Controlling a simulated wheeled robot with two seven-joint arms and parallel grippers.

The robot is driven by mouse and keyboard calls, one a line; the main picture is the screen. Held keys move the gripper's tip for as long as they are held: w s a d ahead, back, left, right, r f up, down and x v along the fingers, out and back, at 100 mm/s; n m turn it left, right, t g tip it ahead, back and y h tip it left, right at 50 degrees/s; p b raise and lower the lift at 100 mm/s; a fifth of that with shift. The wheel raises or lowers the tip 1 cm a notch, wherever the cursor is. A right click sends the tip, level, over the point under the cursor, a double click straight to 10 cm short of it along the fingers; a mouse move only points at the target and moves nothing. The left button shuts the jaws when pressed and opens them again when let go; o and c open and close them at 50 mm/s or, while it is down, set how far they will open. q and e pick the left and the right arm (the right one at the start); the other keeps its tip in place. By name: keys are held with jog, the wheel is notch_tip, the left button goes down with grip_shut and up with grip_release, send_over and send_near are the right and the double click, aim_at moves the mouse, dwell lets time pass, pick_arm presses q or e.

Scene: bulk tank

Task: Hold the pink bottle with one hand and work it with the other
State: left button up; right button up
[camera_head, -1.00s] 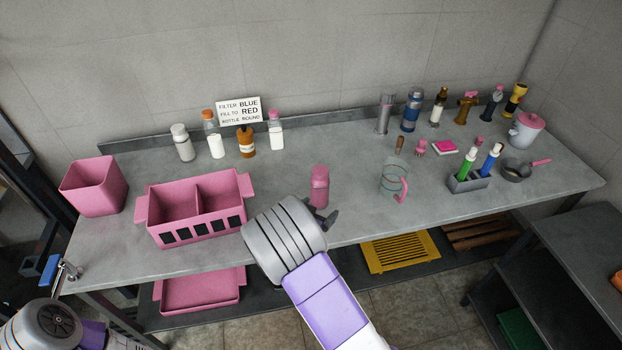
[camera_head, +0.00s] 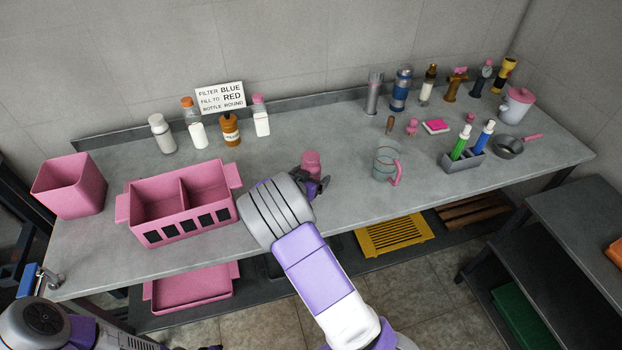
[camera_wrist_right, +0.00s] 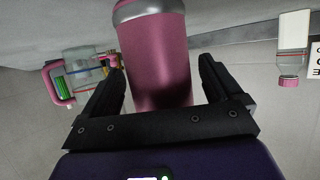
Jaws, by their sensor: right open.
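The pink bottle (camera_head: 311,160) stands upright on the grey bench, right of the pink divided caddy. My right gripper (camera_head: 313,187) reaches it from the front, and its hand hides the bottle's lower part in the head view. In the right wrist view, the bottle (camera_wrist_right: 156,60) lies between the two open fingers, with gaps on both sides, and a silver band shows at one end. My left arm (camera_head: 42,318) shows at the lower left. A dark sliver at the bottom edge may be its gripper, too little to judge.
The pink divided caddy (camera_head: 235,173) and a pink bin (camera_head: 68,186) stand to the left. A clear mug with a pink handle (camera_head: 385,162) stands right of the bottle. Several bottles line the back beside a sign (camera_head: 220,97). A marker holder (camera_head: 463,160) is farther right.

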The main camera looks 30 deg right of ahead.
aim_at(310, 156)
jog(key=c, duration=1.3)
jog(key=shift+o, duration=0.2)
notch_tip(310, 156, up, 10)
jog(key=p, duration=0.4)
jog(key=shift+r, duration=0.1)
jog(key=o, duration=0.7)
jog(key=shift+c, duration=0.2)
jog(key=c, duration=0.9)
jog(key=shift+a, duration=0.1)
